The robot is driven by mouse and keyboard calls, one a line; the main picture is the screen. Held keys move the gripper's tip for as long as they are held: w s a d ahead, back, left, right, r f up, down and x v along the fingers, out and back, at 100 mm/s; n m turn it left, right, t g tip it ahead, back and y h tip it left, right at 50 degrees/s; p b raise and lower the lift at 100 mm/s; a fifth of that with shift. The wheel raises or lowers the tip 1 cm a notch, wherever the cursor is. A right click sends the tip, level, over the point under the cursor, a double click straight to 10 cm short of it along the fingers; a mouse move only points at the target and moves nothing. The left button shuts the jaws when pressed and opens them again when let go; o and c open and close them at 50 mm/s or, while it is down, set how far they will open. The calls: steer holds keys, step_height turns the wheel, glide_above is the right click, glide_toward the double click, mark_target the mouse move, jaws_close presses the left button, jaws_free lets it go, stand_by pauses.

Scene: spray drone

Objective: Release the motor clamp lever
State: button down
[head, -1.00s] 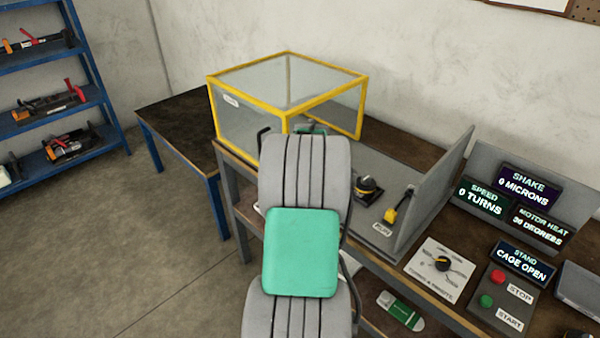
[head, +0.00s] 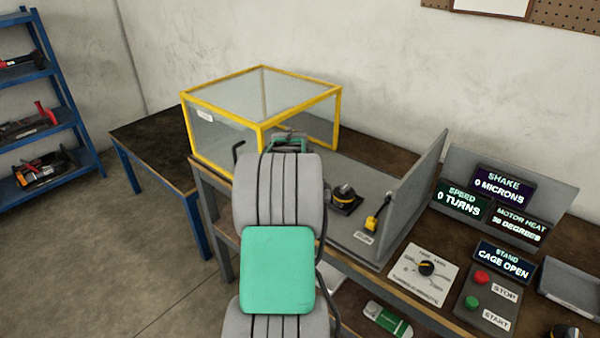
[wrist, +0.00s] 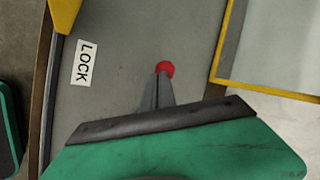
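In the head view a small yellow-handled lever (head: 373,222) stands on the grey plate behind a white label; I take it for the motor clamp lever. The black and yellow motor (head: 343,196) sits to its left. My gripper (head: 288,140) is at the yellow-framed cage, well left of the lever, partly hidden by my arm. In the wrist view my gripper's dark narrow fingers (wrist: 157,88) look closed together. A red ball knob (wrist: 166,68) shows right at their tips; I cannot tell if they touch it. The yellow-handled lever is not recognisable in that view.
The clear cage (head: 262,100) stands over the plate's left part. A grey upright panel (head: 418,195) is right of the lever. Displays, including CAGE OPEN (head: 504,262), and start and stop buttons are further right. A LOCK label (wrist: 84,63) lies near the plate edge.

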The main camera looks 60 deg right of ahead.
steer(key=a, duration=0.1)
steer(key=a+b, duration=0.1)
steer(key=a, duration=0.1)
steer(key=shift+w+a+r, duration=0.2)
steer(key=shift+w+a, duration=0.05)
steer(key=shift+w, duration=0.15)
steer(key=a+r, duration=0.7)
steer(key=r, duration=0.1)
steer(key=shift+w+b, duration=0.3)
steer(key=shift+b, duration=0.15)
steer(key=shift+d, duration=0.1)
